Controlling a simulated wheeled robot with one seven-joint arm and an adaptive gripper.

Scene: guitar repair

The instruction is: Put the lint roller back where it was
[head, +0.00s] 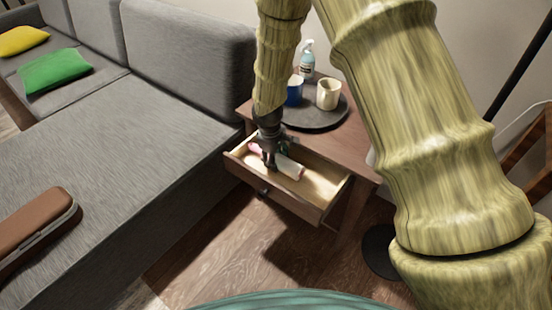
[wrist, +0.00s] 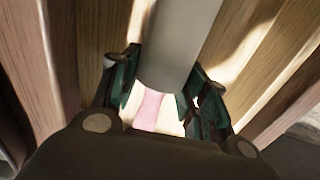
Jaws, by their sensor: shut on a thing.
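The lint roller (head: 289,167), a whitish roll with a pink handle, is at the open drawer (head: 322,183) of the wooden side table (head: 347,140). My gripper (head: 269,162) reaches down over the drawer and is shut on the lint roller. In the wrist view the pale roll (wrist: 180,40) runs up between the dark green fingers of my gripper (wrist: 162,92), and part of the pink handle shows below it. The fingers hide part of the roller. I cannot tell whether it touches the drawer bottom.
A dark round tray (head: 322,119) on the table holds a blue mug (head: 294,91), a cream mug (head: 328,94) and a spray bottle (head: 307,60). A grey sofa (head: 120,150) stands close on the left. Wooden floor (head: 230,245) is open in front of the drawer.

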